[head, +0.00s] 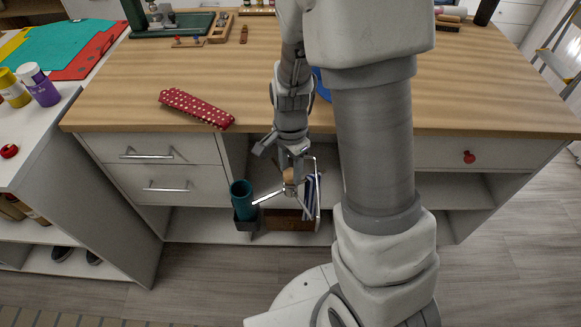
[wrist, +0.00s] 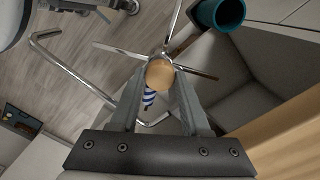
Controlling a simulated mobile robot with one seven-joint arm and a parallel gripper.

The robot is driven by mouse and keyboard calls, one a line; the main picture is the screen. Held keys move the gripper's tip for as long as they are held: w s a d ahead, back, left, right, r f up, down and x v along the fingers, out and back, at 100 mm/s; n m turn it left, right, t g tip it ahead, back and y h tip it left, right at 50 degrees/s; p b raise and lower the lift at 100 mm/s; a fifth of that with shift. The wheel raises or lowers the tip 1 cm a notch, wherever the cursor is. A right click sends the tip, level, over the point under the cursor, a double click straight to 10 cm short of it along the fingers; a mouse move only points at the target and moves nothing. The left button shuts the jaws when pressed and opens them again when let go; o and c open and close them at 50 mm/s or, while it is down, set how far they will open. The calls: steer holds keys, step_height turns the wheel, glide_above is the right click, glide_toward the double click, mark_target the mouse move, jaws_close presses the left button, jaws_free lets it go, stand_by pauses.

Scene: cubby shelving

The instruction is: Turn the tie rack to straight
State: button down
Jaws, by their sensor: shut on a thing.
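The tie rack (head: 268,198) has thin chrome arms spreading from a round wooden knob (head: 288,175). It sits in the open bay under the counter, and its arms fan out at several angles in the wrist view (wrist: 198,72). My gripper (head: 290,168) reaches down in front of the counter edge. In the wrist view, my gripper's fingers (wrist: 160,84) close on the wooden knob (wrist: 160,72) from both sides. Blue-and-white striped cloth (wrist: 149,98) shows behind the knob. My fingers hide part of the hub.
A teal cup (head: 241,194) stands close left of the rack, also in the wrist view (wrist: 222,12). The wooden counter (head: 215,75) overhangs above, with a folded red dotted cloth (head: 196,107) near its front edge. Drawers (head: 150,152) with bar handles are left of the bay.

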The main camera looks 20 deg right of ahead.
steer(key=shift+c, duration=1.9)
jaws_free()
step_height(320, 180, up, 18)
steer(key=p, duration=0.4)
steer(key=shift+f, duration=0.25)
